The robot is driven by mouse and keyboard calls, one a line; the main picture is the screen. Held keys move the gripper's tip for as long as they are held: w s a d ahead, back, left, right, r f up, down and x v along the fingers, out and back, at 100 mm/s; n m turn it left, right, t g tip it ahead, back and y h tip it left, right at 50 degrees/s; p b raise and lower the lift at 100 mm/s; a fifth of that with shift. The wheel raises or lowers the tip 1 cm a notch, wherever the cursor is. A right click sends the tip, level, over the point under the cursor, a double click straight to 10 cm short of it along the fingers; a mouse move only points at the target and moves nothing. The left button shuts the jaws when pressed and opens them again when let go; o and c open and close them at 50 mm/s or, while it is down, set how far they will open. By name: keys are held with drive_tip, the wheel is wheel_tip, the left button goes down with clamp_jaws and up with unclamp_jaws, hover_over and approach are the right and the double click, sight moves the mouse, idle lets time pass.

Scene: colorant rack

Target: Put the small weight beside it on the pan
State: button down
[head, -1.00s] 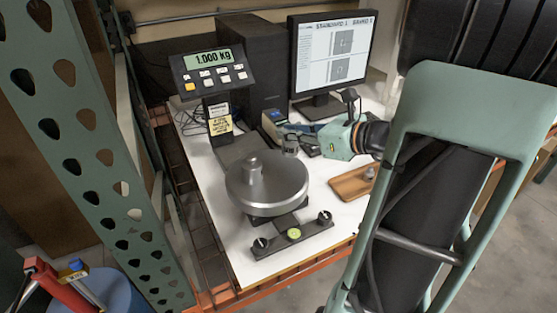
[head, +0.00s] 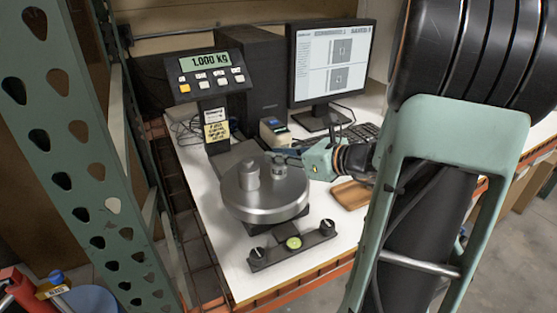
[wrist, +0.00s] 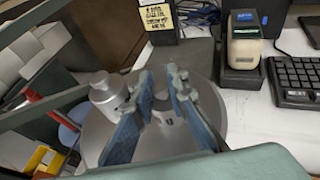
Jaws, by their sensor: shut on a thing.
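The round steel pan (head: 262,208) of the scale carries a larger silver weight (head: 249,177) standing upright, left of its middle. My gripper (head: 281,160) is over the far right part of the pan, shut on a small silver weight (head: 279,171). The small weight stands upright, to the right of the larger one and apart from it. I cannot tell whether its base touches the pan. In the wrist view the small weight (wrist: 163,118) shows between the blue-padded fingers, with the larger weight (wrist: 107,92) to the left. The scale display (head: 211,61) reads 1.000 kg.
A wooden tray (head: 351,195) lies right of the pan, partly hidden by my arm. A small boxed device (head: 275,132), a monitor (head: 333,62) and a keyboard (head: 362,131) stand behind. A green perforated rack post (head: 70,150) rises at the left.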

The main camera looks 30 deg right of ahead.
drive_tip(key=shift+r, duration=0.15)
drive_tip(key=c, duration=2.3)
unclamp_jaws()
drive_tip(key=shift+f, duration=0.25)
drive_tip(key=o, duration=0.4)
drive_tip(key=shift+r, duration=0.25)
drive_tip(key=v, duration=1.2)
drive_tip(key=shift+a, duration=0.1)
